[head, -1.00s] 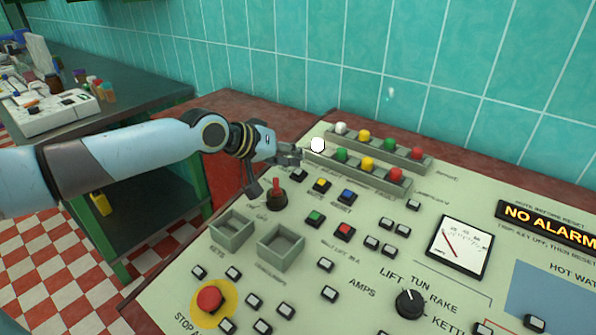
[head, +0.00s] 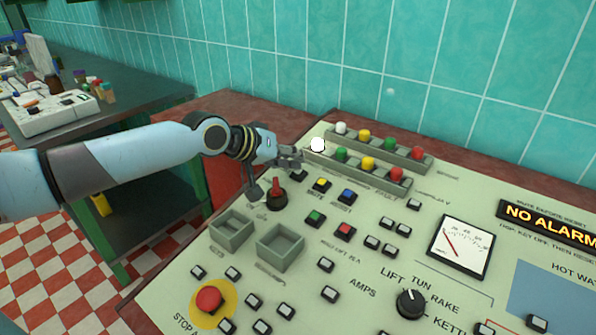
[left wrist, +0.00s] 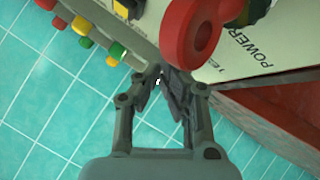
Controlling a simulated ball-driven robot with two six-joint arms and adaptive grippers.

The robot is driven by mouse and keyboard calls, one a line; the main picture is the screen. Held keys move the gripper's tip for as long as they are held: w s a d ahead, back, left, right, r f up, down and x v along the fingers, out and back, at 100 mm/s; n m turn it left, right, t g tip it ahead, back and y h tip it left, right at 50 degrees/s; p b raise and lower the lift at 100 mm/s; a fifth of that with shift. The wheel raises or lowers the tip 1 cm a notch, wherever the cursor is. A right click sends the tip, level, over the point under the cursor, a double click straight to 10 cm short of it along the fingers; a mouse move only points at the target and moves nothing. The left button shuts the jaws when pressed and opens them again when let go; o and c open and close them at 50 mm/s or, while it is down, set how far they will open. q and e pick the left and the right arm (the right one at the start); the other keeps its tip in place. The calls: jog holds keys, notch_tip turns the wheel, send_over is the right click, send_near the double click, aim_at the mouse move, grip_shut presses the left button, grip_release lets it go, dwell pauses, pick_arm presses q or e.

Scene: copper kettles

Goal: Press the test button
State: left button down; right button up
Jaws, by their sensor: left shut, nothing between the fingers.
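My left gripper (head: 292,163) is shut and empty over the far left part of the pale control panel (head: 372,228), just behind the red-handled switch (head: 276,190). A small dark-framed button (head: 299,176) sits close beneath the fingertips, left of the yellow button (head: 321,184) and the blue button (head: 347,196). Its label is not readable, so I cannot tell if it is the test button. In the left wrist view my left gripper (left wrist: 160,78) has its fingertips together, with a small white spot between them. Contact with any button cannot be told.
Two strips of coloured lamps (head: 368,168) stand behind the gripper, with a lit white lamp (head: 317,145) at the left end. Two grey open boxes (head: 233,232) and a red stop button (head: 209,299) are nearer. A tiled wall (head: 390,85) bounds the back.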

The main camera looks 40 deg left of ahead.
pick_arm(q)
jog(key=shift+f, duration=0.35)
dwell(0.6)
jog(key=shift+s+r+p, duration=0.1)
jog(key=shift+r+p, duration=0.6)
jog(key=shift+r, duration=0.1)
jog(key=r+p, duration=0.2)
jog(key=s+r+p, duration=0.1)
jog(key=r+p, duration=0.2)
jog(key=shift+p, duration=0.35)
jog(key=shift+f, duration=0.1)
dwell(0.4)
